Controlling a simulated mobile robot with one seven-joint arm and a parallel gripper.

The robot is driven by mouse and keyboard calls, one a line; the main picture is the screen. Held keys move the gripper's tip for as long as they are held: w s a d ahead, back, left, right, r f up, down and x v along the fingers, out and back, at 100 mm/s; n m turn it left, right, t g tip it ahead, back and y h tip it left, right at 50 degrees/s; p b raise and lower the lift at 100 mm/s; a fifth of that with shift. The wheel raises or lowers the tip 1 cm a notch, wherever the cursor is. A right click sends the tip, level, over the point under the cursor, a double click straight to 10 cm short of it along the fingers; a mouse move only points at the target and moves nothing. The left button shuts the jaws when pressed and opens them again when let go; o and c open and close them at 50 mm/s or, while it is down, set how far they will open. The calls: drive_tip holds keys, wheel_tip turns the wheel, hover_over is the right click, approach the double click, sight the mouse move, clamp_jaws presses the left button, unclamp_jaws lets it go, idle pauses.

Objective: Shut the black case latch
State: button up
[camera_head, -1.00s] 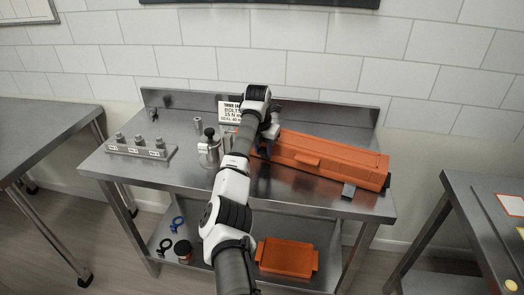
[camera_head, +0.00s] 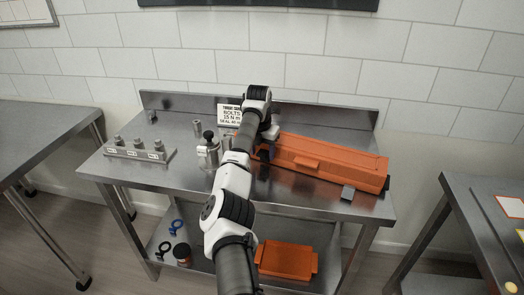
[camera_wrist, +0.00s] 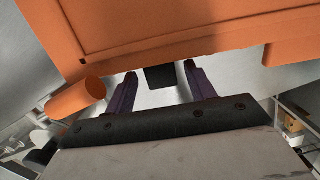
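The long orange case (camera_head: 335,160) lies closed on the steel table, and its edge fills the top of the wrist view (camera_wrist: 180,30). A black latch (camera_wrist: 160,78) hangs below that edge. My gripper (camera_wrist: 160,72) is open, with one dark finger on each side of the latch. Gaps show between latch and fingers, so I see no grip on it. In the head view my gripper (camera_head: 264,150) is at the case's left end, mostly hidden by my arm.
A block with several bolts (camera_head: 139,152) and a sign (camera_head: 230,114) are on the table (camera_head: 185,175). An orange cylindrical part (camera_wrist: 75,100) is near the left finger. An orange bin (camera_head: 287,260) sits on the lower shelf.

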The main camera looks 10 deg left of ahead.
wheel_tip(320, 180, up, 14)
drive_tip(key=s+b, duration=0.1)
drive_tip(key=b, duration=0.2)
drive_tip(key=shift+s+a+b, duration=0.15)
drive_tip(key=shift+s+b, duration=0.15)
drive_tip(key=shift+b, duration=0.05)
drive_tip(key=shift+f, duration=0.1)
